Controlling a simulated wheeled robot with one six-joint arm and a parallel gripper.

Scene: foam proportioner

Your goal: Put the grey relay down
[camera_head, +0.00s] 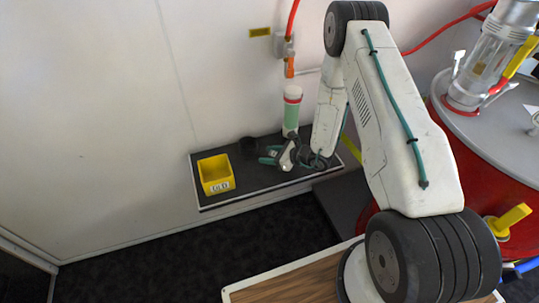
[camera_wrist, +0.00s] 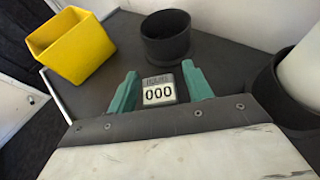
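The grey relay (camera_wrist: 159,91), a small block with a pale face reading "000", sits between the two green fingers of my gripper (camera_wrist: 160,84) in the wrist view. Narrow dark gaps seem to show between the relay and both fingers, so the gripper looks open around it. Whether the relay's underside touches the dark shelf (camera_wrist: 105,75) is hidden. In the head view my gripper (camera_head: 269,155) is low over the shelf (camera_head: 240,187), its fingers apart and pointing left. I cannot make out the relay there.
A yellow bin (camera_head: 216,174) stands at the shelf's left end. A black round cup (camera_wrist: 166,38) stands just beyond the fingers. A green and white cylinder (camera_head: 292,112) stands behind the gripper, by the wall. The shelf between bin and gripper is clear.

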